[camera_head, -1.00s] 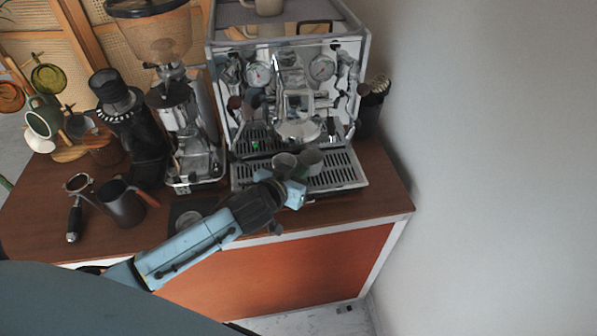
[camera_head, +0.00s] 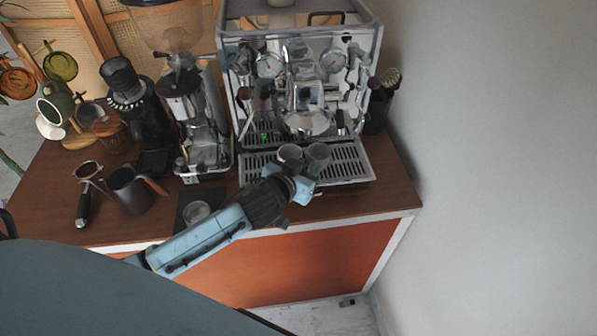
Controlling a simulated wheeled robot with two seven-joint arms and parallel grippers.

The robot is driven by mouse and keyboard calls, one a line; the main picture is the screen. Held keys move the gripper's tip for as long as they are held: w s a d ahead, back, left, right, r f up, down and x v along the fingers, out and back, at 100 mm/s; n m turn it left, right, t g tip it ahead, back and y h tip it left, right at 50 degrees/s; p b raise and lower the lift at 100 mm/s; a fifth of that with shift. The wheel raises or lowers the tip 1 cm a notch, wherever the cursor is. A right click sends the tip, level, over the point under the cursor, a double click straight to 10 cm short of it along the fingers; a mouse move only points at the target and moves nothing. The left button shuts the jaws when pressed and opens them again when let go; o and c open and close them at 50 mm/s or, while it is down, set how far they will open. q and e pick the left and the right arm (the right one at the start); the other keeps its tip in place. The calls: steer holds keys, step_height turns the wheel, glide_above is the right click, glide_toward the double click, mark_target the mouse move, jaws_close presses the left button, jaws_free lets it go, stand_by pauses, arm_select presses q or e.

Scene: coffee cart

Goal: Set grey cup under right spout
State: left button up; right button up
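Two small grey cups stand side by side at the drip tray (camera_head: 350,169) of the espresso machine (camera_head: 300,45), below the group head (camera_head: 307,122). The left cup (camera_head: 289,152) looks plain grey; the right cup (camera_head: 318,156) looks slightly greenish. The separate spouts cannot be made out. My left gripper (camera_head: 302,184) reaches in from the lower left, right in front of the cups at the tray's front edge. Its fingertips are partly hidden, so I cannot tell whether it is open or holds a cup. My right gripper is not in view.
A grinder (camera_head: 190,110) stands left of the machine. A dark pitcher (camera_head: 128,190), a portafilter (camera_head: 86,190) and a mug tree (camera_head: 75,130) are farther left. A dark mat (camera_head: 183,207) lies under my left arm. The counter (camera_head: 388,182) is clear at the right.

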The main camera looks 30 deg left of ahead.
arm_select(q)
steer(key=v, duration=1.3)
steer(key=shift+s, duration=0.1)
steer(key=s+f+m+g+y, duration=0.1)
steer(key=s+f+g, duration=0.4)
steer(key=s, duration=0.3)
steer(key=s+f+g, duration=0.5)
steer(key=s, duration=0.2)
step_height(320, 180, down, 29)
steer(key=s+g+b, duration=0.1)
steer(key=s+b, duration=0.1)
steer(key=b, duration=0.4)
steer(key=s+a+f+b, duration=0.1)
steer(key=s+f+b, duration=0.1)
steer(key=s+f, duration=0.6)
steer(key=s+a+f+g+b, duration=0.1)
steer(key=s+a+f+b, duration=0.1)
steer(key=s+f, duration=0.6)
step_height(320, 180, down, 4)
steer(key=shift+s+f+m+b, duration=0.1)
steer(key=shift+s+m+b, duration=0.2)
steer(key=shift+b, duration=0.45)
